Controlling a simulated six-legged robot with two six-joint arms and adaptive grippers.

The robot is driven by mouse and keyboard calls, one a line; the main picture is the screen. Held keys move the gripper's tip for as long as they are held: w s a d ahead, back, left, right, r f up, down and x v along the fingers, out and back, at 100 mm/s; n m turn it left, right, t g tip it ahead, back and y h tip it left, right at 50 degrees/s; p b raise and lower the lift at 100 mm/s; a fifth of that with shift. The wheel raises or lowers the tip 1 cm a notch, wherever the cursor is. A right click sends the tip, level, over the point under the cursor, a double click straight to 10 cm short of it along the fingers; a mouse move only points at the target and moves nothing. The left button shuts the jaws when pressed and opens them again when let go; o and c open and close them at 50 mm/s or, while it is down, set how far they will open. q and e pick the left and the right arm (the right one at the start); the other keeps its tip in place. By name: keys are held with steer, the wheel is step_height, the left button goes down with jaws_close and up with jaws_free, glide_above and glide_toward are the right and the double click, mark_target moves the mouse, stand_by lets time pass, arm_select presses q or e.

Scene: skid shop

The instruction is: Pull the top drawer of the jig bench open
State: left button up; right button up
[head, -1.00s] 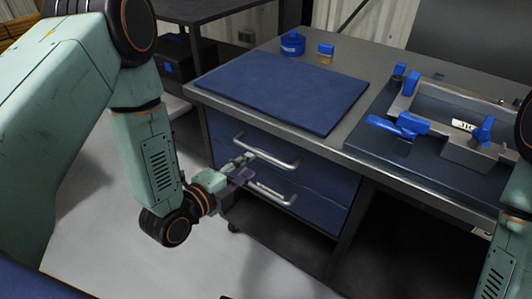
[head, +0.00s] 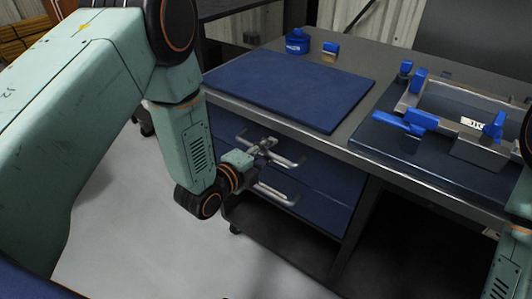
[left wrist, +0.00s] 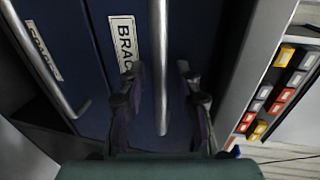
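The jig bench has a blue top drawer (head: 315,170) with a grey bar handle (head: 287,160), and a lower drawer (head: 325,205) with a similar handle (head: 280,195). Both drawers look closed. My left gripper (head: 264,146) is at the top handle. In the left wrist view my left gripper (left wrist: 160,82) is open, with one finger on each side of the top handle (left wrist: 160,50). Gaps show between the bar and both fingers. The drawer behind carries a partly hidden label starting "BRAC". My right gripper is out of view; only part of that arm shows at the right edge.
The bench top (head: 350,138) carries a blue mat (head: 290,88), a blue round container (head: 297,42), a small blue-topped item (head: 330,50) and a jig with blue clamps (head: 470,125). Open floor (head: 170,255) lies in front of the drawers.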

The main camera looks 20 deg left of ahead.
arm_select(q)
steer(key=shift+c, duration=0.4)
jaws_close()
stand_by(0.5)
